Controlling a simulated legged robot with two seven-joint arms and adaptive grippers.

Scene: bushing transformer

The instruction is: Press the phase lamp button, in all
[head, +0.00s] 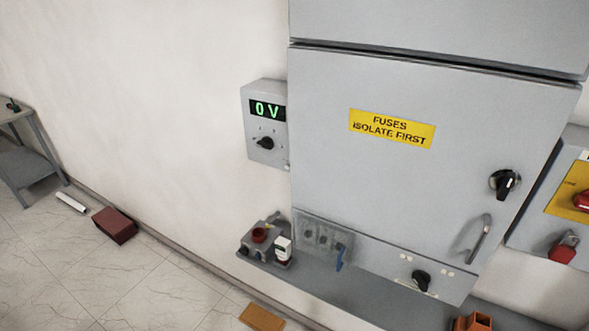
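A grey cabinet (400,190) with a yellow "FUSES ISOLATE FIRST" label (392,128) fills the middle and right. On its lower strip is a black rotary knob (421,280) with small pale round spots (447,272) around it. I cannot tell which part is the phase lamp button. A grey meter box (262,125) beside the cabinet reads "0 V" and has a black selector knob (265,143). Neither of my grippers is in view.
A shelf (370,285) below the cabinet holds a control box with a red button (259,235), a small white device (283,249) and a clear panel (322,238). A red padlock (562,252) hangs at right. A dark red box (115,226) lies on the floor.

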